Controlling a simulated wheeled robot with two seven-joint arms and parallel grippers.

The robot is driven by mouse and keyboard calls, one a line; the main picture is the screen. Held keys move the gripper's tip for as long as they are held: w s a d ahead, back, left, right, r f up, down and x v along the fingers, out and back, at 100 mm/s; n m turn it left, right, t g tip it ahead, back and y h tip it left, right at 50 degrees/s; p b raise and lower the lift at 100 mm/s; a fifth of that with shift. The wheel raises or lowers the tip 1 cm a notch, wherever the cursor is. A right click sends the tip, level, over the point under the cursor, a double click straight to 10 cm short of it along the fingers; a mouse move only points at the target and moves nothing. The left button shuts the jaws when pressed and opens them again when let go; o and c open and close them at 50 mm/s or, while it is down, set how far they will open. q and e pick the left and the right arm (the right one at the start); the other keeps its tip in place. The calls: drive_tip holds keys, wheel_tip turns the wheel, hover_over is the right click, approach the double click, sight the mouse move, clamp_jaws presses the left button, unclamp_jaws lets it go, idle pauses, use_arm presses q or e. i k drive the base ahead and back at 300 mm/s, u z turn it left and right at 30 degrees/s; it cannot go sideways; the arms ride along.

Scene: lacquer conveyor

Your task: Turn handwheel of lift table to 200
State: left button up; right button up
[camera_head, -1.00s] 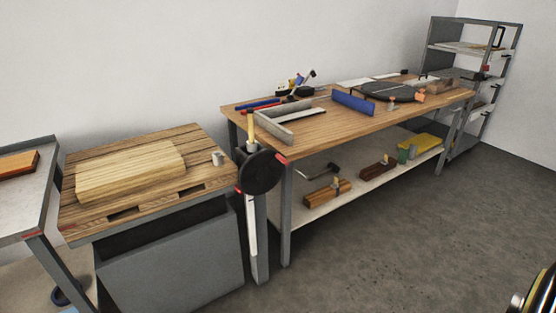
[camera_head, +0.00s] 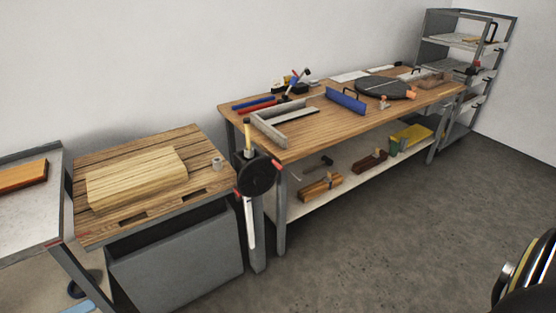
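The lift table (camera_head: 222,193) has a slatted wooden top on a grey box body and stands left of centre. A stack of light boards (camera_head: 137,178) lies on its top. A black round handwheel (camera_head: 256,176) with a light wooden handle pointing up is mounted on a grey post at the table's right side. A white vertical scale strip (camera_head: 250,222) runs down below the wheel; its marks are too small to read. A black and metallic rounded part, probably mine, shows at the lower right edge. Neither gripper can be made out.
A long workbench (camera_head: 311,141) stands right of the handwheel, with a blue fence (camera_head: 345,101) and a dark round plate (camera_head: 385,88) on it. Planes lie on its lower shelf. A grey table (camera_head: 28,220) is at left, a shelf rack (camera_head: 462,55) at back right. The floor (camera_head: 400,230) in front is clear.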

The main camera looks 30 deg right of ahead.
sight(257, 176)
drive_tip(key=u, duration=0.1)
drive_tip(key=k, duration=0.4)
drive_tip(key=z, duration=0.85)
drive_tip(key=i, duration=0.95)
drive_tip(key=u, duration=0.05)
